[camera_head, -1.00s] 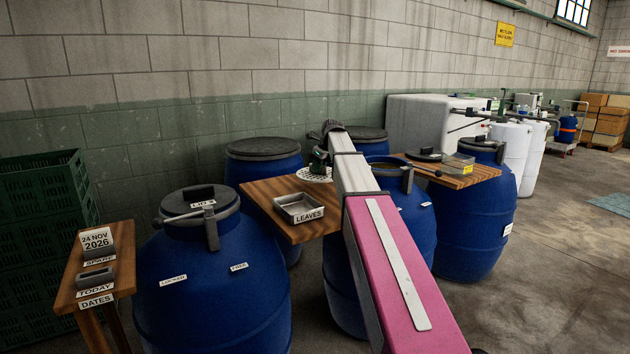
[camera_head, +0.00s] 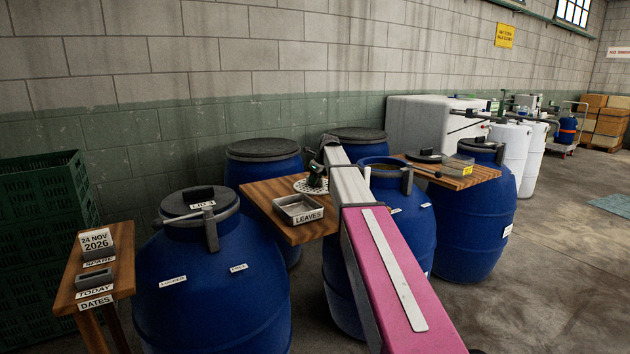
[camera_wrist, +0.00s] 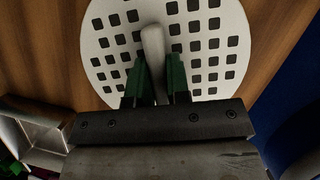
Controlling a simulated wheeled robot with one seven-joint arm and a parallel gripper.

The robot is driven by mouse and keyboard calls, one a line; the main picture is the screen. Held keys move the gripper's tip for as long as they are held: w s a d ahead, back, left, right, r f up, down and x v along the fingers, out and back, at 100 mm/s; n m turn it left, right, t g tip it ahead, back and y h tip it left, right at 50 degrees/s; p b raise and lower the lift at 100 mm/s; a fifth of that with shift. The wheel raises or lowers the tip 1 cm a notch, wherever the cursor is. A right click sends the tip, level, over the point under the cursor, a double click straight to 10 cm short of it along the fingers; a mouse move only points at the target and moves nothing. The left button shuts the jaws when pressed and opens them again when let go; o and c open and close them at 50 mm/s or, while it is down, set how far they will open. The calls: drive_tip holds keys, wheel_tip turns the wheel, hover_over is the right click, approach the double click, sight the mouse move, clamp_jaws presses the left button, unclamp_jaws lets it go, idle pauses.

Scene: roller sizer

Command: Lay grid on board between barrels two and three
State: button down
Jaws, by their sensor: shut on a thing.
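The grid (camera_wrist: 215,45) is a white round plate with square holes and an upright pale handle (camera_wrist: 153,45). In the head view the grid (camera_head: 303,187) is at the left wooden board (camera_head: 262,190), behind the LEAVES tray. My gripper (camera_head: 317,178) has green fingers shut on the handle, as the wrist view (camera_wrist: 157,72) shows. The grid looks level and very close to the board; I cannot tell whether it touches. This board spans between the lidded front-left barrel (camera_head: 205,270) and the open middle barrel (camera_head: 408,225). I cannot read the barrels' numbers.
The metal LEAVES tray (camera_head: 299,215) sits on the board's near edge, close to the grid. A second board (camera_head: 478,175) bridges the middle and right barrels (camera_head: 475,230), holding a black lid and a clear box. Two lidded barrels stand behind. A date stand (camera_head: 95,265) is left.

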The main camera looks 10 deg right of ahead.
drive_tip(key=c, duration=1.1)
unclamp_jaws()
drive_tip(key=shift+f, duration=0.1)
drive_tip(key=v, duration=1.2)
